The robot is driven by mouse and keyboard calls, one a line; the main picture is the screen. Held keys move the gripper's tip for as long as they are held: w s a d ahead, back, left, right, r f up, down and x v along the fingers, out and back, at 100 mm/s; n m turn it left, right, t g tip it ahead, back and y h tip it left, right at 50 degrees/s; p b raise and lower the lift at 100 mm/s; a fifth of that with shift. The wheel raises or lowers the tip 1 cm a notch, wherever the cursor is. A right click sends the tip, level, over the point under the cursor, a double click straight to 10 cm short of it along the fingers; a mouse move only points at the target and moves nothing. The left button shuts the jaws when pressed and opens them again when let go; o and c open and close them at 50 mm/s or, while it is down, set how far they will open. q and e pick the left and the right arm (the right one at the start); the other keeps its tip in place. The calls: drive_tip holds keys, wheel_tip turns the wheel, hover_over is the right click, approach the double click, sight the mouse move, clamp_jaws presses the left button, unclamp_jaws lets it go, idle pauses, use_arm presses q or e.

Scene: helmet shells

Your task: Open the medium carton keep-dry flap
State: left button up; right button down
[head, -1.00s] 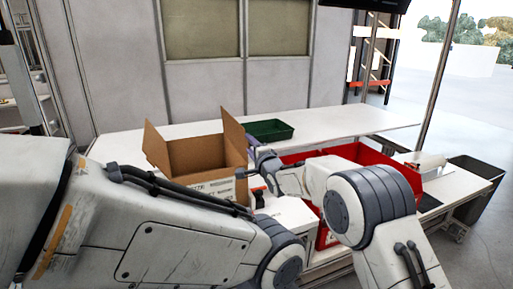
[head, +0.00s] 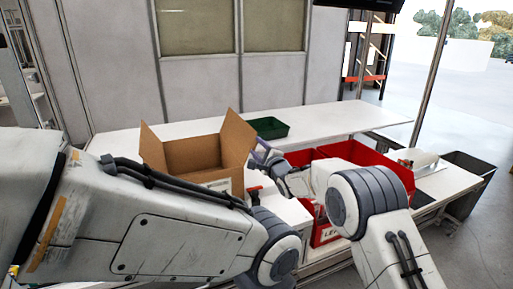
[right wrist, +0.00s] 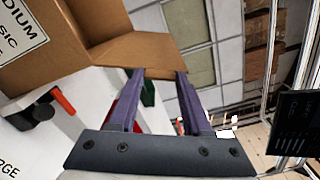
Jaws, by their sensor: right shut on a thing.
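The medium carton (head: 194,157) is an open brown box on the white table. One flap stands up at its left, and the right flap (head: 236,139) leans outward to the right. In the right wrist view the carton shows a label (right wrist: 22,28) reading "MEDIUM", and the flap (right wrist: 135,52) reaches between my fingers. My right gripper (head: 262,155) is at the right flap's outer side; in the wrist view the gripper (right wrist: 160,74) is shut on the flap. No keep-dry mark is readable. My left arm crosses the foreground; its gripper is out of view.
Red bins (head: 382,164) stand right of the carton, partly hidden by my right arm. A green tray (head: 268,127) lies behind on the white table (head: 340,119). A red-and-black tool (right wrist: 62,102) lies close to the carton. A dark bin (head: 470,172) stands at far right.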

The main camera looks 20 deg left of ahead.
drive_tip(key=shift+c, duration=1.6)
unclamp_jaws()
drive_tip(key=shift+d, duration=0.1)
drive_tip(key=b+v, duration=0.2)
drive_tip(key=v, duration=0.8)
drive_tip(key=shift+s, duration=0.15)
